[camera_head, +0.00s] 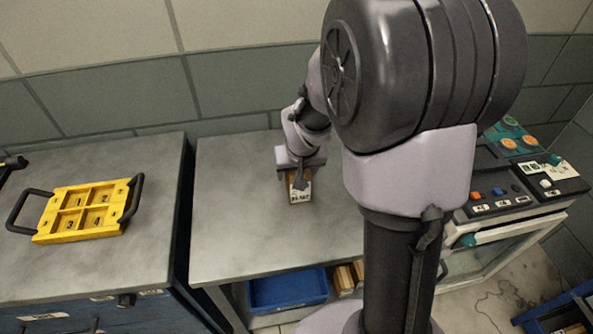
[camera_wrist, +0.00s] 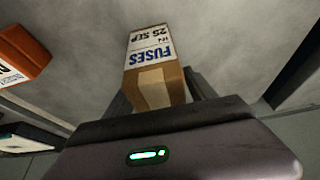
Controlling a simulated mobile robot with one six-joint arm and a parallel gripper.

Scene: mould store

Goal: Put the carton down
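The carton (camera_head: 300,192) is a small brown box with a white label, over the grey bench top (camera_head: 240,235) in the middle. In the wrist view the carton (camera_wrist: 152,62) shows its label, reading "FUSES" and "25 SEP". My gripper (camera_head: 299,172) points down at the carton, and its dark fingers (camera_wrist: 160,97) lie along both sides of it, shut on it. I cannot tell whether the carton's underside touches the bench top.
A yellow numbered tray (camera_head: 82,237) with black handles sits on the left bench, across a narrow gap. A control console (camera_head: 515,190) stands at right. A blue bin (camera_head: 288,291) and wooden-coloured blocks (camera_head: 345,278) are below the bench. An orange labelled object (camera_wrist: 22,55) shows in the wrist view.

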